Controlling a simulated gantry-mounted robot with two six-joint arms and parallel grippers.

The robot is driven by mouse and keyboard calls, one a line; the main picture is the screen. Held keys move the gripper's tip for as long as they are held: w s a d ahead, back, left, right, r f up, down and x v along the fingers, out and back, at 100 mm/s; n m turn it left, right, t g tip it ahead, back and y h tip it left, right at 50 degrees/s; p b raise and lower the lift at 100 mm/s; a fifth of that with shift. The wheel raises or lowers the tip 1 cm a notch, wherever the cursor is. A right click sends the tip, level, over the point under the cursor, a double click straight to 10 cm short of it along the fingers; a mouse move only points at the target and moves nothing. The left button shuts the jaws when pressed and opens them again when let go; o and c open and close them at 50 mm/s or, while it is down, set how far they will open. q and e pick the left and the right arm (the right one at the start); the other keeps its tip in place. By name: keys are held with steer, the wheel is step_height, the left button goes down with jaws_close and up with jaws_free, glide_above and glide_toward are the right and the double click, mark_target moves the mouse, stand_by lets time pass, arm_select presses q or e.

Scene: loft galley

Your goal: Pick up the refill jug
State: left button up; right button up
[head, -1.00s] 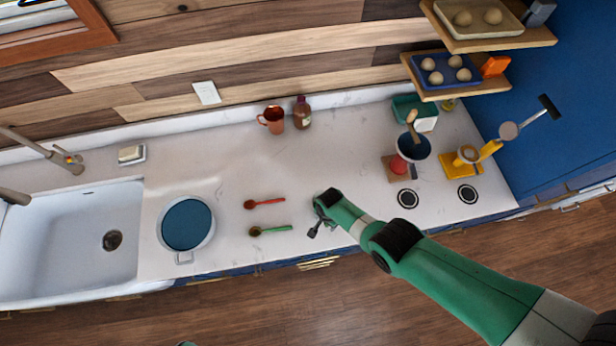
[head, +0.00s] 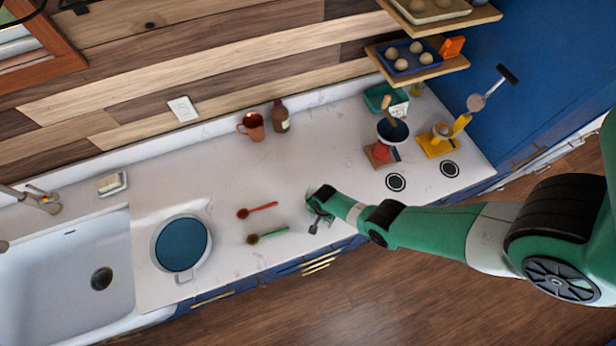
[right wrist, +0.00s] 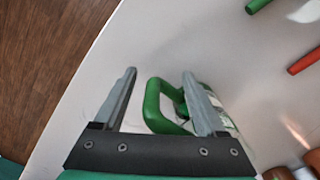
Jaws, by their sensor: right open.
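The right wrist view shows a green loop handle (right wrist: 153,104) with a pale body partly seen behind a finger; I take it to be the refill jug. My right gripper (right wrist: 160,74) is open. The handle shows between its two fingers, and I cannot tell whether they touch it. In the head view my right gripper (head: 317,212) is low over the counter's front part, right of the spoons. The jug is mostly hidden there by the gripper and wrist. My left gripper is in neither view now.
A red spoon (head: 260,210) and a green spoon (head: 268,235) lie left of the gripper. A lidded pot (head: 181,244) stands near the sink (head: 60,275). A mug (head: 252,127) and bottle (head: 281,117) stand at the back. Shelves (head: 425,68) overhang the right.

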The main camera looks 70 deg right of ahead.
jaws_close()
stand_by(1.4)
